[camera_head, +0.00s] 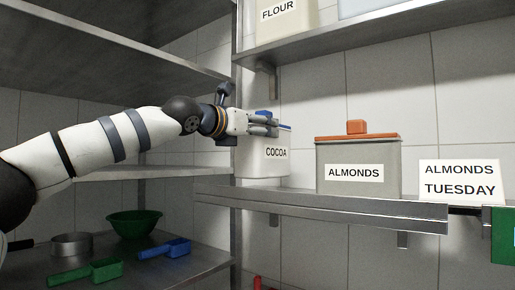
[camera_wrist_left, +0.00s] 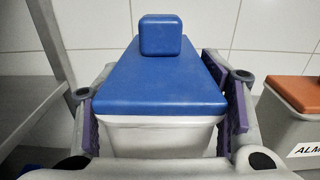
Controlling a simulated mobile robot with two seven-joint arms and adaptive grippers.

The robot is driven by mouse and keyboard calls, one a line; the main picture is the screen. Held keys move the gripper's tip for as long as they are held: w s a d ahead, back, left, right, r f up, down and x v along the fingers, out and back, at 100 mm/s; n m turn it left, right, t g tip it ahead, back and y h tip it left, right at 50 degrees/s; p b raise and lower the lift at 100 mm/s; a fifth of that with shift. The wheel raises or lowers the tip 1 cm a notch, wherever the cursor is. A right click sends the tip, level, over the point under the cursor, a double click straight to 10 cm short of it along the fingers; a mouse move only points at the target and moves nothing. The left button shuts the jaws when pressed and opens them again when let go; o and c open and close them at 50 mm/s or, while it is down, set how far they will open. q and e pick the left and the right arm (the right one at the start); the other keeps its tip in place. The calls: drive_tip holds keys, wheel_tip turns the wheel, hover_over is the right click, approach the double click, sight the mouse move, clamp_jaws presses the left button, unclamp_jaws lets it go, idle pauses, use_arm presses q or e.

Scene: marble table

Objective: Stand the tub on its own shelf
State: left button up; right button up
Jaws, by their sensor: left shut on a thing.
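The tub labelled COCOA (camera_head: 262,160) is pale, with a blue lid, and stands upright at the left end of the middle right shelf (camera_head: 310,205). I cannot tell whether its base touches the shelf. My left gripper (camera_head: 276,127) reaches it from the left and is shut on it near the lid. In the left wrist view the blue lid (camera_wrist_left: 155,85) with its square knob lies between the purple-padded fingers (camera_wrist_left: 163,108). My right gripper is not in view.
A grey ALMONDS tub (camera_head: 355,155) with an orange lid stands right of the cocoa tub, with a gap between. An ALMONDS TUESDAY card (camera_head: 460,181) is farther right. A FLOUR tub (camera_head: 285,22) is above. Scoops (camera_head: 165,249) and a green bowl (camera_head: 134,223) lie lower left.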

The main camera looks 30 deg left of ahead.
sight(258, 146)
use_arm(q)
drive_tip(key=f, duration=0.3)
drive_tip(key=shift+w+a, duration=0.1)
drive_tip(key=shift+w, duration=0.3)
drive_tip(key=shift+f, duration=0.4)
drive_tip(key=o, duration=2.1)
drive_tip(key=shift+f, duration=0.2)
drive_tip(key=s, duration=1.2)
drive_tip(key=shift+a, duration=0.4)
